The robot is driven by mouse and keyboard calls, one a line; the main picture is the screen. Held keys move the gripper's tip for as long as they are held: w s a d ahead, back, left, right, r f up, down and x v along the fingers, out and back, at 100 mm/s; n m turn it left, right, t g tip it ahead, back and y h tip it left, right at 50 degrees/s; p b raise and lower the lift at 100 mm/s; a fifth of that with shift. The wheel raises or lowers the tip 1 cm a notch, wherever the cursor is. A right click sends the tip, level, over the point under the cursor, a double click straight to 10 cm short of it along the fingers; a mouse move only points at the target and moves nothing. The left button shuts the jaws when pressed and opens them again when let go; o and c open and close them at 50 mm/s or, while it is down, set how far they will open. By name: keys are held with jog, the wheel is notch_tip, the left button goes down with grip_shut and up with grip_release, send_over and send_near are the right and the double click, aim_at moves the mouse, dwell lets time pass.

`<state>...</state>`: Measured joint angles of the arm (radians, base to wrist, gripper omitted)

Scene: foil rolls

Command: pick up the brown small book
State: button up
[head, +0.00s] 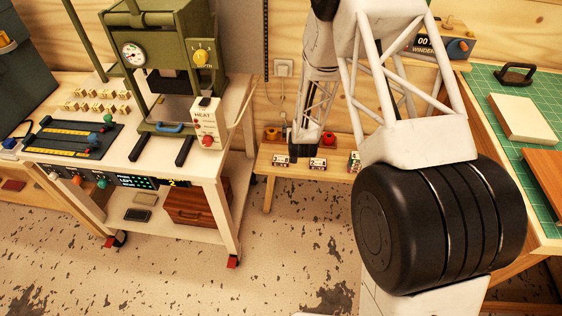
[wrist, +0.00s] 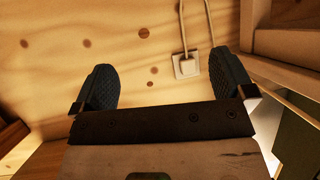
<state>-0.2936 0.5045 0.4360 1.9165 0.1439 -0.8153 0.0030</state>
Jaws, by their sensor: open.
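Several flat pieces could be the brown small book, and I cannot tell which it is. A larger orange-brown slab (head: 546,172) lies on the green mat at the right, cut by the frame edge. My gripper (wrist: 162,62) is open and empty in the wrist view, its two dark fingers apart and facing the wooden wall. No book shows between them. I cannot make the fingers out clearly in the head view.
A green press (head: 165,75) stands on the cart top (head: 105,155). A red-brown box (head: 198,203) shares its lower shelf. A low bench (head: 330,168) with small items stands by the wall. A cream block (head: 522,118) lies on the green mat (head: 485,85). Open floor lies in front.

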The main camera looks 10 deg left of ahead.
jog(key=a+f+t, duration=0.1)
jog(key=a+f, duration=0.2)
jog(key=f, duration=0.8)
jog(key=t, duration=0.2)
send_near(281, 160)
jog(key=shift+w+d+f+n+y, duration=0.1)
jog(key=shift+w+f+n+y, duration=0.1)
jog(key=shift+w, duration=0.3)
jog(key=shift+w+d+f+n+y, duration=0.1)
jog(key=shift+w+n+y, duration=0.1)
jog(key=shift+w, duration=0.35)
jog(key=shift+x, duration=1.3)
jog(key=shift+w, duration=0.1)
jog(key=shift+x, duration=2.5)
jog(key=shift+a, duration=0.15)
jog(key=c, duration=0.7)
